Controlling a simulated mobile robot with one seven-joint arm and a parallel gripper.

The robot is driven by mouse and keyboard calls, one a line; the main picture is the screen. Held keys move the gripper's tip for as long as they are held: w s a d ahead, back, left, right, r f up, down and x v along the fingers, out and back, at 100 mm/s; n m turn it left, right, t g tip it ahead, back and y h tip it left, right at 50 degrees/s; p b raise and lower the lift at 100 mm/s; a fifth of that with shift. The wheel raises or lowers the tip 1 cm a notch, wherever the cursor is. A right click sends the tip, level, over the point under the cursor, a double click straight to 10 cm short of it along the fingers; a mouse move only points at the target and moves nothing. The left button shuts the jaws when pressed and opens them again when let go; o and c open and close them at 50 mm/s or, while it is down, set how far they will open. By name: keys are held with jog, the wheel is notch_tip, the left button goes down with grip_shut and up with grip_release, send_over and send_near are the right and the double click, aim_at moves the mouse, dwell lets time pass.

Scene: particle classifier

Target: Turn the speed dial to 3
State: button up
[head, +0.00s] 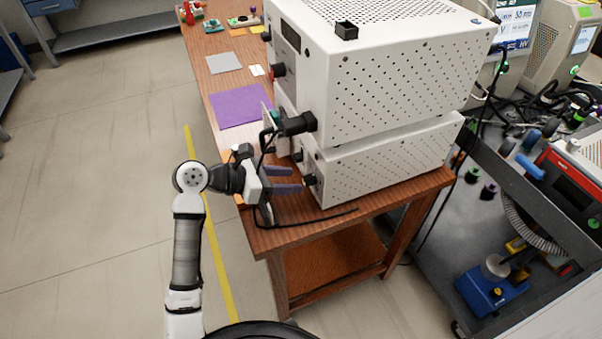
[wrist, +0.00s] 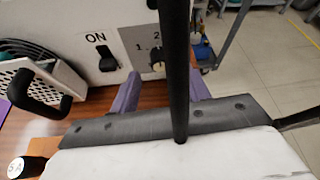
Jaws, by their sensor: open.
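The speed dial (wrist: 157,57) is a dark knob on a grey plate with the numbers 1 and 2 visible, on the front of the lower white box (head: 385,160). A black rod in the wrist view covers its right part, so I cannot read its setting. In the head view a black knob (head: 310,180) protrudes from that box's near front corner. My gripper (head: 296,180) faces this front with its purple fingers apart and empty. In the wrist view my gripper (wrist: 164,77) has one finger on each side of the dial; contact is not clear.
An ON switch (wrist: 104,55) sits left of the dial. A larger white box (head: 380,80) is stacked above, with a black part (head: 297,124) jutting near my arm. A purple sheet (head: 238,107) lies on the wooden table (head: 285,240). A grey cart stands to the right.

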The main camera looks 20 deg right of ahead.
aim_at(304, 180)
jog(key=shift+p+x, duration=0.45)
jog(key=shift+x, duration=1.6)
jog(key=shift+c, duration=0.5)
jog(key=c, duration=0.9)
jog(key=shift+f, duration=0.1)
